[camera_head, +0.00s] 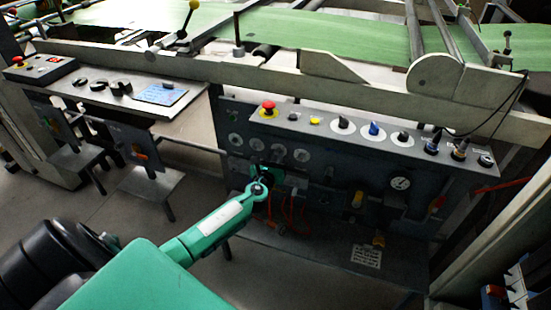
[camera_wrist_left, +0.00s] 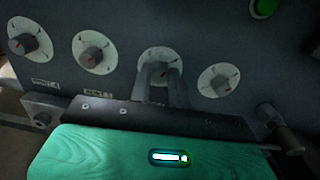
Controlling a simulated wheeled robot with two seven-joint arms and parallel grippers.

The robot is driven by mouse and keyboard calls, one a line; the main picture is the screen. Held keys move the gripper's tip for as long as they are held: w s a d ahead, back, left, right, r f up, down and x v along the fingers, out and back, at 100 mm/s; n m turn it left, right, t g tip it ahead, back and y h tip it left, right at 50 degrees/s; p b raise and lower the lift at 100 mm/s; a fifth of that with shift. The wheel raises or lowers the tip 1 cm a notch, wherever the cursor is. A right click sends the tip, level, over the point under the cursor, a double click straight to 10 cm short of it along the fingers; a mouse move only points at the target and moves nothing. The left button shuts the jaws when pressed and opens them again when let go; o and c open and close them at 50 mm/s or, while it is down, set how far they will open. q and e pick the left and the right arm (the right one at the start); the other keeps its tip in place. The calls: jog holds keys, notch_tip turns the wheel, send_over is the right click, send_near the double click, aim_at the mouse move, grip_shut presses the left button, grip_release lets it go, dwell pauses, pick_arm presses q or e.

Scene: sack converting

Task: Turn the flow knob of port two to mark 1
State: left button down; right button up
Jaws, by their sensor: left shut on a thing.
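The flow knob I take to be port two's (camera_wrist_left: 159,66) is third from the left in a row of grey knobs on white dials in the left wrist view. Its own label is hidden. My left gripper (camera_wrist_left: 160,76) has one finger on each side of this knob and is shut on it. A red line on the knob points right and slightly up; the mark numbers are too small to read. In the head view the left gripper (camera_head: 277,172) is at the dark panel, just below the dial row, and partly hides it. My right gripper is not in view.
Neighbouring dials for port 3 (camera_wrist_left: 93,53) and port 4 (camera_wrist_left: 30,40) sit left, another dial (camera_wrist_left: 218,81) right. Above the panel, a console ledge carries a red emergency button (camera_head: 268,106) and a blue selector (camera_head: 375,130).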

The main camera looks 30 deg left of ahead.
pick_arm(q)
jog(key=n+b, duration=0.1)
jog(key=n, duration=0.3)
jog(key=shift+f+n, duration=0.1)
jog(key=shift+n, duration=0.2)
jog(key=n+b, duration=0.1)
jog(key=n, duration=0.3)
jog(key=shift+a, duration=0.1)
jog(key=n, duration=0.3)
jog(key=shift+n+b, duration=0.3)
jog(key=shift+n, duration=1.2)
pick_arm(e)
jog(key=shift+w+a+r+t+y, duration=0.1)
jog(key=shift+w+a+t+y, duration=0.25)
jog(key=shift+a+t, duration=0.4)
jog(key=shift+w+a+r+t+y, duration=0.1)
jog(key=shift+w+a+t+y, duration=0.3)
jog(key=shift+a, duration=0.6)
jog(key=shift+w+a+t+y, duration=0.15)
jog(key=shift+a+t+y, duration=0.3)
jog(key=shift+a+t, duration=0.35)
pick_arm(q)
jog(key=c, duration=1.3)
grip_release()
jog(key=shift+h, duration=0.3)
jog(key=shift+s, duration=0.1)
